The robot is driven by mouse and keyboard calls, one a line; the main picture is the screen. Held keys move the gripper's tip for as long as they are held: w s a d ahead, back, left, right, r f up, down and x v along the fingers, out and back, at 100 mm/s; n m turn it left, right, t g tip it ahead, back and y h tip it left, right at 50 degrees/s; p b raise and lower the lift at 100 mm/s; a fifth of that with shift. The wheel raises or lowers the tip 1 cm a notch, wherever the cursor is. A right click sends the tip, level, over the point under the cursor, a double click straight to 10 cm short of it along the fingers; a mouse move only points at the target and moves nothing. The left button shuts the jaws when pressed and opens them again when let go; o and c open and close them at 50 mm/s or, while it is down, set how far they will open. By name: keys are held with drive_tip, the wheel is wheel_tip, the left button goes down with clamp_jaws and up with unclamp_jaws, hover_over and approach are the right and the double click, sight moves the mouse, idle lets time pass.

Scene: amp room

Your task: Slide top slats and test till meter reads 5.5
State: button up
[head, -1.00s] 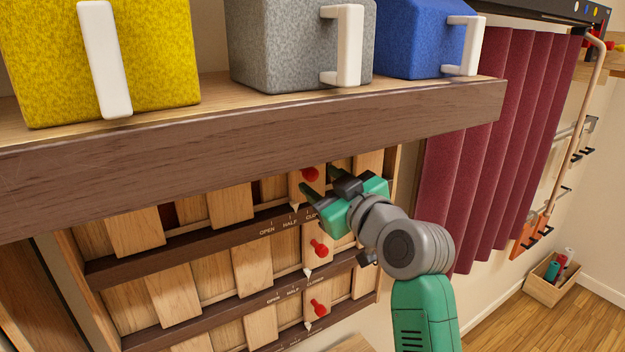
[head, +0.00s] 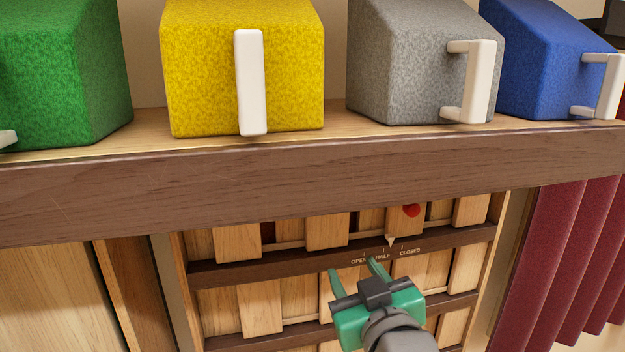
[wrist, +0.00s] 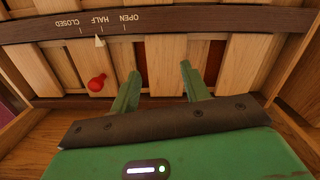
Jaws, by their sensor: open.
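The top slat row shows under the shelf, with a red knob (head: 411,210) on one light wood slat; the knob also shows in the wrist view (wrist: 97,83). The white pointer (head: 390,241) beneath it stands close to the HALF mark on the OPEN, HALF, CLOSED scale (head: 384,256). In the wrist view the pointer (wrist: 100,41) is also near HALF. My gripper (head: 355,266) is open and empty, left of and below the knob in the head view, apart from it. No meter is in view. My gripper hides part of the lower slat rows.
A thick wooden shelf (head: 250,185) overhangs the slats. Green (head: 70,75), yellow (head: 200,80), grey (head: 395,85) and blue (head: 540,70) boxes with white handles stand on it. A dark red curtain (head: 570,260) hangs at the right.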

drive_tip(key=s+a+f+m+h, duration=0.35)
drive_tip(key=s+a, duration=0.55)
drive_tip(key=s, duration=0.3)
drive_tip(key=s+r+t+p, duration=0.2)
drive_tip(key=s+r+p, duration=0.1)
drive_tip(key=r, duration=0.7)
drive_tip(key=s+r+t+p, duration=0.3)
drive_tip(key=r, duration=0.6)
drive_tip(key=s+r+t+p, duration=0.2)
drive_tip(key=s+r+p, duration=0.1)
drive_tip(key=r, duration=0.7)
drive_tip(key=shift+s+d+r+m+t+y+p, duration=0.25)
drive_tip(key=shift+s+r+m+t+y+p, duration=0.1)
drive_tip(key=shift+t+y, duration=0.1)
drive_tip(key=shift+f, duration=0.15)
clamp_jaws()
